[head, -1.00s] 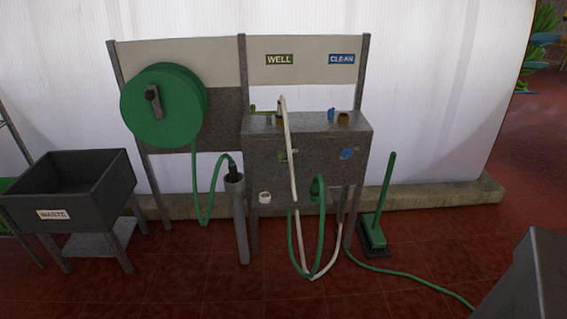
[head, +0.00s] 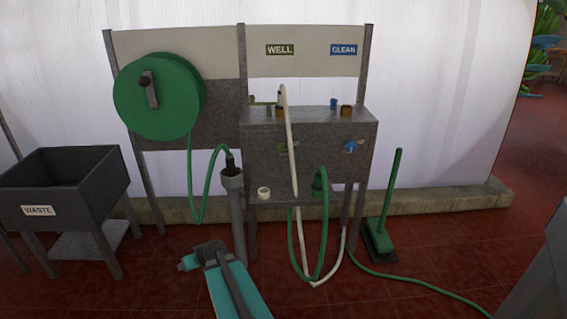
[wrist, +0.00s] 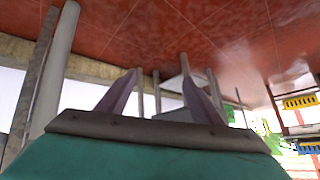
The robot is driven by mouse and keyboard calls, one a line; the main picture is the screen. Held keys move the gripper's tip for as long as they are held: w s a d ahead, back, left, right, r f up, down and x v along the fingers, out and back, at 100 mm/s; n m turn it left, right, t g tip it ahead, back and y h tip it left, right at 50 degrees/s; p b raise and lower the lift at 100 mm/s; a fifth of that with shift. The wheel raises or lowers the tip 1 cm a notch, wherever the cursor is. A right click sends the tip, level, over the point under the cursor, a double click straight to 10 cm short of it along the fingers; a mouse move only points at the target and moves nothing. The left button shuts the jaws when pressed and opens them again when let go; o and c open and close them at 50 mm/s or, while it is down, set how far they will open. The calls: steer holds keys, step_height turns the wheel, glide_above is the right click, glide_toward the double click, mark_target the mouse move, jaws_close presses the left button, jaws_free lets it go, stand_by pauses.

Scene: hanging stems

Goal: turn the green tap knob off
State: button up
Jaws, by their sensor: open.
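The grey tap cabinet (head: 268,172) stands in the middle of the head view, under the WELL sign (head: 280,49) and the CLEAN sign (head: 343,49). A small green knob (head: 284,147) on its front, below WELL, is partly hidden by the white hose (head: 291,150). The knob's exact setting cannot be read. My gripper (wrist: 161,84) is open and empty in the wrist view, fingers apart with nothing between them. My arm shows low in the head view, left of and below the cabinet, apart from the knob.
A blue knob (head: 351,146) sits on the cabinet's right front. A grey standpipe (head: 235,215) with a green hose stands at its left. A green hose reel (head: 158,98), a WASTE basin (head: 60,185) and a green broom (head: 386,215) stand around. Red floor in front is partly clear.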

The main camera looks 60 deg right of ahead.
steer(key=d+r+m+t+h+b, duration=0.1)
steer(key=d+r+h+b, duration=0.1)
steer(key=d+r, duration=0.35)
steer(key=d+r+m+t+h+b, duration=0.1)
steer(key=d+r+h+b, duration=0.1)
steer(key=d, duration=0.7)
steer(key=m+h+b, duration=0.5)
steer(key=h+b, duration=0.2)
steer(key=h, duration=0.3)
glide_toward(284, 150)
steer(key=v, duration=0.6)
steer(key=shift+w+d+r, duration=0.15)
steer(key=shift+d+r, duration=0.05)
steer(key=shift+r, duration=0.05)
steer(key=shift+w+d, duration=0.1)
steer(key=shift+p+x, duration=0.4)
steer(key=shift+x, duration=6.35)
steer(key=shift+f, duration=0.2)
